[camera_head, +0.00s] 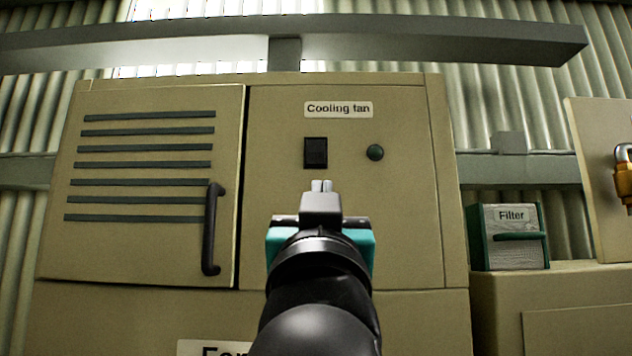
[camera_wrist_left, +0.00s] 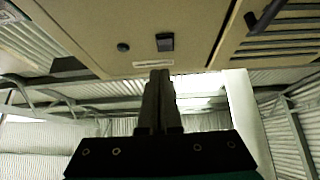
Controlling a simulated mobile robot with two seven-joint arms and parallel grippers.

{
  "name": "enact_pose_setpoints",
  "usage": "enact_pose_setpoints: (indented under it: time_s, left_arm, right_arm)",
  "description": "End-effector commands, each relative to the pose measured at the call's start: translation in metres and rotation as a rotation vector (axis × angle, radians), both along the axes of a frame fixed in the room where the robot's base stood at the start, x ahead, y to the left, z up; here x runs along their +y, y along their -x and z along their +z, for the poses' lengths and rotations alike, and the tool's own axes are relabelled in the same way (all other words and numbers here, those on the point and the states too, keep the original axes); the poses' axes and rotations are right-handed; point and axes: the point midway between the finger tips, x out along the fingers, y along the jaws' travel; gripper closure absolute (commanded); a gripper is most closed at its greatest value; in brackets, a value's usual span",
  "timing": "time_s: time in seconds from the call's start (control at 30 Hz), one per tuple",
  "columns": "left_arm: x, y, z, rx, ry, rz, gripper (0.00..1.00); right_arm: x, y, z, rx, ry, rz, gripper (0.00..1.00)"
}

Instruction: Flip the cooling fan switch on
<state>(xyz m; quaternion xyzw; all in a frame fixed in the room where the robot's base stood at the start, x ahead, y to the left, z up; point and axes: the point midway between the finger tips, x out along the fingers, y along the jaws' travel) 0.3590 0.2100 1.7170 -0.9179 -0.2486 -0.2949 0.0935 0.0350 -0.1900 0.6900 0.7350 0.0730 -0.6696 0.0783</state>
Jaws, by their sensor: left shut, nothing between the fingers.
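The cooling fan switch (camera_head: 316,153) is a black rocker on the beige cabinet front, below a label (camera_head: 338,109) reading "Cooling fan". A dark round lamp or button (camera_head: 375,152) sits to its right. My left gripper (camera_head: 321,186) is shut and empty, in front of the panel and just below the switch in the head view. The frames do not show it touching the switch. The left wrist view also shows the switch (camera_wrist_left: 166,42), with the shut fingers (camera_wrist_left: 160,75) pointing toward the panel near the label. My right gripper is not in view.
A vented cabinet door (camera_head: 150,250) with a dark vertical handle (camera_head: 212,228) is left of the panel. A grey beam (camera_head: 430,40) crosses above the cabinet. A box labelled "Filter" (camera_head: 510,250) and a padlock (camera_head: 624,175) are at the right.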

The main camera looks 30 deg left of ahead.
Motion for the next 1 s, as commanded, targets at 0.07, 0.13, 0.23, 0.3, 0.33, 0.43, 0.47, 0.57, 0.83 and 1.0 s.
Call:
enact_pose_setpoints:
  time_s: [0.07,0.13,0.23,0.3,0.33,0.43,0.47,0.57,0.83,1.0]
  left_arm:
    - [0.001,0.01,0.011,-0.033,0.003,0.007,1.0]
    - [0.001,0.014,0.014,-0.044,0.003,0.012,1.0]
    - [0.001,0.015,0.015,-0.046,0.003,0.013,1.0]
    - [0.001,0.014,0.014,-0.046,0.003,0.013,1.0]
    - [0.001,0.014,0.014,-0.046,0.003,0.013,1.0]
    - [0.002,0.014,0.014,-0.045,0.003,0.012,1.0]
    - [0.002,0.013,0.015,-0.045,0.002,0.013,1.0]
    - [0.004,0.01,0.019,-0.043,0.001,0.014,1.0]
    - [0.023,-0.021,0.05,-0.041,0.002,0.017,1.0]
    - [0.038,-0.046,0.073,-0.041,0.001,0.015,1.0]
  right_arm:
    - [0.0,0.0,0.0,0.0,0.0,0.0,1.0]
    - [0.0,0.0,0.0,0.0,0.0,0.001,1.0]
    - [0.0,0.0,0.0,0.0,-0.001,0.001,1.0]
    - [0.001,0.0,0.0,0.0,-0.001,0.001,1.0]
    - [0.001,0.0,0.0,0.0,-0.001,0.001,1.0]
    - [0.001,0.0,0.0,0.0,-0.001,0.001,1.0]
    - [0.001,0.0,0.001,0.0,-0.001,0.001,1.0]
    - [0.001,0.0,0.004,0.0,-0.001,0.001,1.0]
    - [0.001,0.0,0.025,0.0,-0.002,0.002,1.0]
    - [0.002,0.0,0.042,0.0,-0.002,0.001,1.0]
